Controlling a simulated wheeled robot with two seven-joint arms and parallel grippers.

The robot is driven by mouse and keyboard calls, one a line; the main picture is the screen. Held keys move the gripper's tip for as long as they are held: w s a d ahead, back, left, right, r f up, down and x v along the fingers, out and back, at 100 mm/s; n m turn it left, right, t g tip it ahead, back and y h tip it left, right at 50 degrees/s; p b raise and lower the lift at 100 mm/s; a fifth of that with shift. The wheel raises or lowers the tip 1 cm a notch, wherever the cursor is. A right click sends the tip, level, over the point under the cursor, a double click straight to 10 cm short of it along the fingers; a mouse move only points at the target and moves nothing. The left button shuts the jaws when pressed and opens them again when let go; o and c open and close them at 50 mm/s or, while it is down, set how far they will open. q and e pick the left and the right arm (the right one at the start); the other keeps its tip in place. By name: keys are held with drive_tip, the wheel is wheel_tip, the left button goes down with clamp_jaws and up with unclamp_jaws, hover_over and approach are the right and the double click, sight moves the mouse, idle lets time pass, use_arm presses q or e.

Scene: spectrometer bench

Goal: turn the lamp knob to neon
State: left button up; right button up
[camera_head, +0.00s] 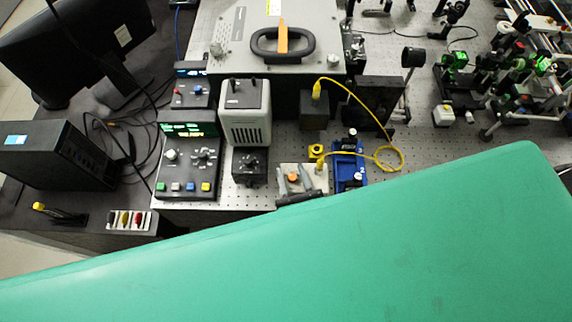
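A grey vented lamp housing (247,125) stands mid-left on the bench. A small black box with a round dark knob (249,164) is at its front; its markings are too small to read, so I cannot tell the knob's setting. To its right is a light box with an orange knob (292,178). My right gripper is not in view.
A control unit with coloured buttons (188,158) stands left of the lamp. A yellow fibre (358,108) loops right of the light box near a blue mount (349,166). A large green surface (330,250) close to the camera hides the lower view. Optics crowd the right.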

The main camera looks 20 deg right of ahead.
use_arm(q)
drive_tip(key=shift+s, duration=0.1)
clamp_jaws()
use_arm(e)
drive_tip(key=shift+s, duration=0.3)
use_arm(q)
drive_tip(key=shift+r, duration=0.1)
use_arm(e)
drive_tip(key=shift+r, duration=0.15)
